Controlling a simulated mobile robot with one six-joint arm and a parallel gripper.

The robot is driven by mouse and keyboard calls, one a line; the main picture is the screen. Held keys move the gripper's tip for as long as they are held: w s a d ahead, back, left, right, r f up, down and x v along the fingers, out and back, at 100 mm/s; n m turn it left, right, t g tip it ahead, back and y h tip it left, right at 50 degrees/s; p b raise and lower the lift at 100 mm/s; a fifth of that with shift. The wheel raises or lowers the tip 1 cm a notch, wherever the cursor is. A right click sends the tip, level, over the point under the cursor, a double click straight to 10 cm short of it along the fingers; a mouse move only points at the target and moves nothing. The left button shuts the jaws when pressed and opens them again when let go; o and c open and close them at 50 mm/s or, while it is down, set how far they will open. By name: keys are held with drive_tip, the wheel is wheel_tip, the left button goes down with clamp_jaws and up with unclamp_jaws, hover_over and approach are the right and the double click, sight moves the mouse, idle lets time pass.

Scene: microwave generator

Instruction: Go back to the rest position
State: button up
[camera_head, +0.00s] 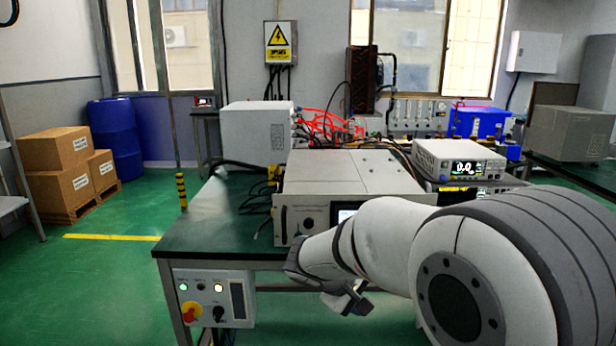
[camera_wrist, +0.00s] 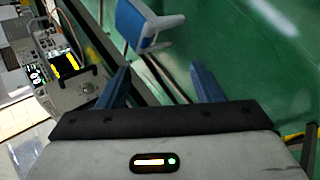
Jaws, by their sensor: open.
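My gripper (camera_wrist: 161,80) is open, with its two blue-grey fingers apart and nothing between them in the wrist view. In the head view my white and dark arm reaches in from the right, and the gripper (camera_head: 348,301) hangs in front of the table's near edge. The microwave generator (camera_head: 292,218) is a light grey box on the table, with a knob and a display on its front. My arm hides its right part. In the wrist view, an instrument with a lit yellow display (camera_wrist: 66,64) is at the left, apart from the fingers.
The dark green table (camera_head: 195,235) carries a white box (camera_head: 256,134), a bench meter (camera_head: 459,160) and cables. A control panel with a red and yellow button (camera_head: 191,312) hangs below its front edge. Cardboard boxes (camera_head: 54,158) stand left.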

drive_tip(key=s+d+r+m+g+y+p, duration=0.1)
drive_tip(key=s+r+m+y+p, duration=0.2)
drive_tip(key=s+r+p, duration=0.4)
drive_tip(key=s+d+r+m+g+y+p, duration=0.1)
drive_tip(key=s+r+m+y+p, duration=0.2)
drive_tip(key=s+r+p, duration=0.4)
drive_tip(key=s+r+y, duration=0.1)
drive_tip(key=s+r, duration=0.1)
drive_tip(key=s, duration=0.5)
drive_tip(key=shift+d+r+m+y, duration=0.15)
drive_tip(key=shift+d+m+y, duration=0.1)
drive_tip(key=shift+m+y, duration=0.15)
